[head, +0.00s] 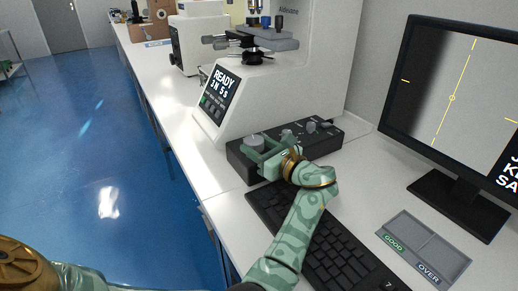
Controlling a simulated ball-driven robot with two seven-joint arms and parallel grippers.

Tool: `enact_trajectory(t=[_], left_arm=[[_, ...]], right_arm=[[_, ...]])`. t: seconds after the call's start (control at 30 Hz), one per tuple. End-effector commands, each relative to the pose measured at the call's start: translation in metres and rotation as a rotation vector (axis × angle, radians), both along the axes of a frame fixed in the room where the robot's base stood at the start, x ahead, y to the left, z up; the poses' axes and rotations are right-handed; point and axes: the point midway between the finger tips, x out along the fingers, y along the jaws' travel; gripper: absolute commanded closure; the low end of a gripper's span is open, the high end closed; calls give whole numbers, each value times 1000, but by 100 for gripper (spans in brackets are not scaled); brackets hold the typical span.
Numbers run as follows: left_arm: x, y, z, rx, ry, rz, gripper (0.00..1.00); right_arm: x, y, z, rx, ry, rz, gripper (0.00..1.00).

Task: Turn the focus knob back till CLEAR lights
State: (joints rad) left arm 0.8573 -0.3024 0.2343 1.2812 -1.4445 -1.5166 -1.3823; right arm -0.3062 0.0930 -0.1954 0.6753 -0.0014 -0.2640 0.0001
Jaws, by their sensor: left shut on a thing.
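A dark control box (238,161) stands on the white bench in front of the tester. A round light-grey knob (255,139) sits on top of its left end. I take this as the focus knob, but its label is not readable. My left gripper (261,152) is shut on this knob, its green fingers on either side, partly hiding it. No lit CLEAR sign shows. The monitor (440,90) shows a dark-to-grey picture with a slanted yellow line; its right side is cut off. My right gripper is not in view.
A white tester (300,85) with a READY screen (219,92) stands behind the box. A black keyboard (335,250) lies in front, under my forearm. A GOOD/OVER tray (424,246) is at right.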

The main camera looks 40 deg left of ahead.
Motion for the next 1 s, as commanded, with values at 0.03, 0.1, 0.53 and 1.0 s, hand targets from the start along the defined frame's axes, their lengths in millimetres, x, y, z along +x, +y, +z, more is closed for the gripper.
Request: enact_trajectory(t=[0.03,0.1,0.53,1.0], left_arm=[[0,0,0,0,1,1,75],[0,0,0,0,0,1,75],[0,0,0,0,0,0,30],[-8,-49,2,-3,2,-3,30]], right_arm=[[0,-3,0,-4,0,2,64],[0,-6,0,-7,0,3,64],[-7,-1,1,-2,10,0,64],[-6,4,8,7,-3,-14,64]])
